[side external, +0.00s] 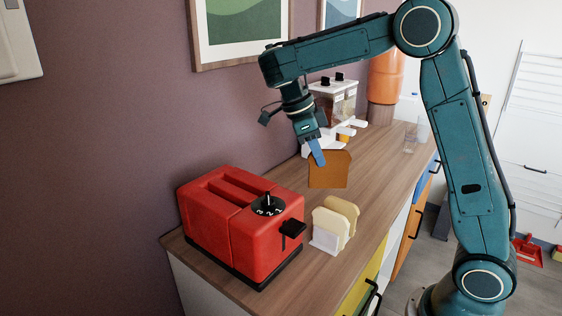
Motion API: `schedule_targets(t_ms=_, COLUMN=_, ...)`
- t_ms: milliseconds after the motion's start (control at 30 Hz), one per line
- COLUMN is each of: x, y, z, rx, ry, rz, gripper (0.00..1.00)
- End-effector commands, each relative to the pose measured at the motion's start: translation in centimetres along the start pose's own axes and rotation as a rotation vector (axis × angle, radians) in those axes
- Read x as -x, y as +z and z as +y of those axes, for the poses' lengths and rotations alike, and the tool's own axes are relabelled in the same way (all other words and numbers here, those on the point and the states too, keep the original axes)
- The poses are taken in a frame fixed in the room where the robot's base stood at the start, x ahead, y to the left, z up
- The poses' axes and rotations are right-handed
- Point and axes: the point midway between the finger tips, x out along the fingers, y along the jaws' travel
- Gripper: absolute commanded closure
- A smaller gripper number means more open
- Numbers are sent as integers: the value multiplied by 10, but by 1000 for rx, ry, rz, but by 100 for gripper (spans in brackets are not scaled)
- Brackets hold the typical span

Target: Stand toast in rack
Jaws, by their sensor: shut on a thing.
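My gripper (317,153) is shut on a brown slice of toast (331,171) by its upper left part. The slice hangs in the air above the counter, broad face toward the camera. A small white rack (325,240) stands on the counter below, close to the right side of the red toaster (240,226). Two pale bread slices stand upright at the rack, a nearer one (331,222) and a farther one (345,210). They hide most of the rack, so I cannot tell which slots are free. The held toast is apart from the rack.
The wooden counter (378,168) has free room right of and behind the rack. Farther back stand a white appliance (336,98), a clear glass (411,138), a bottle (423,127) and an orange cylinder (386,77). The wall is close on the left.

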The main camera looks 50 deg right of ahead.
Motion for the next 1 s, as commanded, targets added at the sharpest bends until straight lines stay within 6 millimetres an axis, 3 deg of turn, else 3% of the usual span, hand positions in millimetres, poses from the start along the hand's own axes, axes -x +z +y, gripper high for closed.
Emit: schedule_targets(t_ms=1000, x=-60, y=-10, z=-16, rx=-540, ry=225, rz=-1, gripper=100)
